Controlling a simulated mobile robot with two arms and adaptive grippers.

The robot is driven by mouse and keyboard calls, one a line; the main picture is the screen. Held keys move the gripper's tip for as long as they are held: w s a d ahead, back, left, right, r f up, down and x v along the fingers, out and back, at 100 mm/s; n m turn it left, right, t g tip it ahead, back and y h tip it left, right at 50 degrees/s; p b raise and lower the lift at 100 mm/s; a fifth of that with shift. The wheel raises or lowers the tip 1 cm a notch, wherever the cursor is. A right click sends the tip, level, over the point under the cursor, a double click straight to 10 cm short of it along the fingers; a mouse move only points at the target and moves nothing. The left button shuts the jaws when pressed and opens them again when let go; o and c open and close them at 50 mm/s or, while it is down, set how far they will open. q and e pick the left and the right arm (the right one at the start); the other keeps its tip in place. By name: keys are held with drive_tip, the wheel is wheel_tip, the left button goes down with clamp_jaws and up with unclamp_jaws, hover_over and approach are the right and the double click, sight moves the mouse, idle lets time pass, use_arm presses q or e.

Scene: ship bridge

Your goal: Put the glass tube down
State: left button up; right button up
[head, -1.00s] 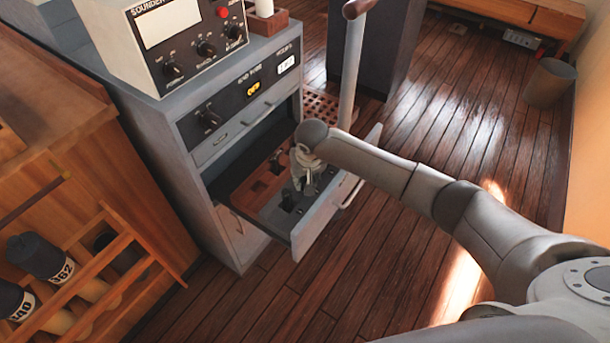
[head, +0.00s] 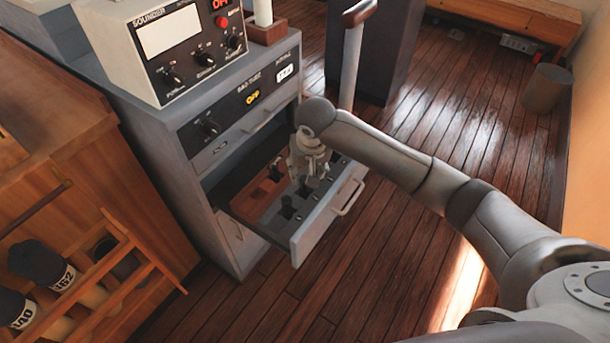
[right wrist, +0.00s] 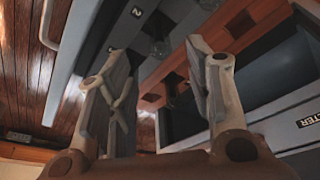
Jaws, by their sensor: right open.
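My right gripper (head: 316,180) is over the open drawer (head: 318,228) of the grey cabinet, pointing down into it. In the right wrist view its two fingers (right wrist: 160,75) stand wide apart with nothing gripped between them. A small clear, glassy shape (right wrist: 160,47) shows beyond the fingertips, beside the grey strip marked 2; it looks like the glass tube standing in the drawer, apart from the fingers. The tube cannot be made out clearly in the head view, where the gripper covers that part. My left gripper is not in view.
The drawer holds a grey strip with dark sockets (head: 287,212) and a reddish wooden rack (head: 262,196). The sounder box (head: 185,50) stands on the cabinet. A wooden rack with dark-capped rolls (head: 95,290) is at lower left. A grey post (head: 351,70) rises behind the drawer.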

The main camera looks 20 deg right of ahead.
drive_tip(key=v, duration=0.2)
drive_tip(key=shift+r, duration=0.3)
idle(1.0)
